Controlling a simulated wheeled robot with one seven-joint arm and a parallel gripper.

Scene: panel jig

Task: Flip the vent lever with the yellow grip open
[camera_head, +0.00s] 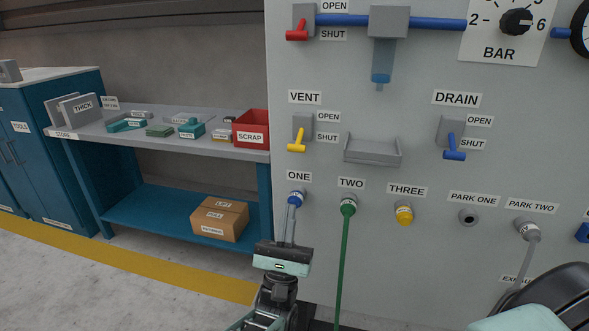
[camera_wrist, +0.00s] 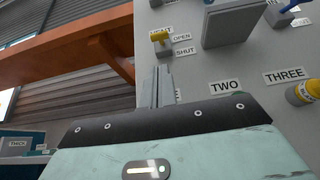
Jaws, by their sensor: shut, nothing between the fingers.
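The vent lever's yellow grip (camera_head: 297,141) is on the grey panel below the VENT label, on a grey mount. In the head view the grip hangs down beside the SHUT label. In the wrist view the yellow grip (camera_wrist: 159,37) shows above and beyond my fingertips, seen from below. My gripper (camera_head: 291,212) points upward with its fingers shut and empty. It is below the lever, in front of the blue fitting at port ONE (camera_head: 296,195), and apart from the grip. In the wrist view my closed fingers (camera_wrist: 160,72) partly cover the ONE label.
A grey tray (camera_head: 372,161) juts from the panel right of the lever. A red-gripped lever (camera_head: 297,30) is above, and a blue-gripped drain lever (camera_head: 454,154) is to the right. A green hose (camera_head: 343,260) hangs from port TWO. A shelf with a red scrap bin (camera_head: 251,120) stands left.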

